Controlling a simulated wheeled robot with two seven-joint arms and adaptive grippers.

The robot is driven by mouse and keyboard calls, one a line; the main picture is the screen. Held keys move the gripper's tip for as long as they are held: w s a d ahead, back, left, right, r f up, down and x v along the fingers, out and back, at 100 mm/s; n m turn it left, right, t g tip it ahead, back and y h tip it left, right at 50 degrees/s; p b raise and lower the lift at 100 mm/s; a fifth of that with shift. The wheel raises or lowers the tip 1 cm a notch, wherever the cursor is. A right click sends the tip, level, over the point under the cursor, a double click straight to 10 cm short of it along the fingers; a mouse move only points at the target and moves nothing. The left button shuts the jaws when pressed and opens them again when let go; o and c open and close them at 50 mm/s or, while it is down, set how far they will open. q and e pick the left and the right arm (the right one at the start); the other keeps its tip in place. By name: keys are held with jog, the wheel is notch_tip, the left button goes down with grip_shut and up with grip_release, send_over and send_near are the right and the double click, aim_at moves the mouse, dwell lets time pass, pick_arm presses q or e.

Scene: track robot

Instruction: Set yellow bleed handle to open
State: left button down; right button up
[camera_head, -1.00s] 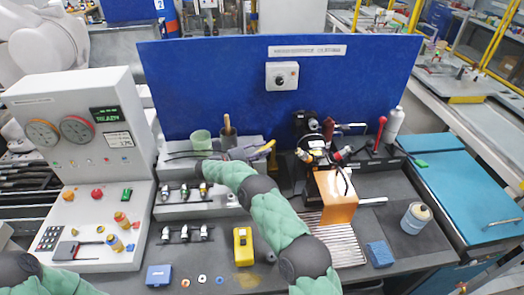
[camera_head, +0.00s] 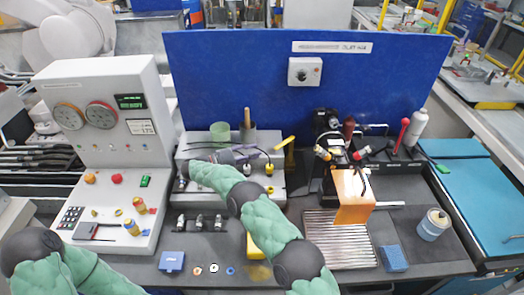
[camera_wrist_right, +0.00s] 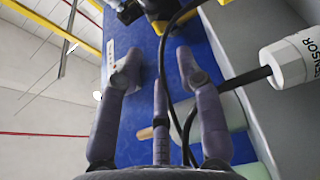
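The yellow handle (camera_head: 285,143) shows in the head view as a slanted bar, its right end raised, against the foot of the blue panel. My right gripper (camera_head: 226,157) is left of it and apart from it, partly hidden by my own forearm. In the right wrist view the gripper (camera_wrist_right: 158,58) has its fingers spread, with no object clamped between them. A black cable (camera_wrist_right: 172,85) crosses close to the fingers there. Small yellow parts (camera_wrist_right: 160,26) show beyond the fingertips; I cannot tell whether they belong to the handle. My left arm is at lower left; its gripper is outside the picture.
A white sensor cylinder (camera_wrist_right: 288,62) is right of the fingers in the wrist view. The blue panel (camera_head: 390,75) closes off the back.

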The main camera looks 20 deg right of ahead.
jog(key=shift+a, duration=0.3)
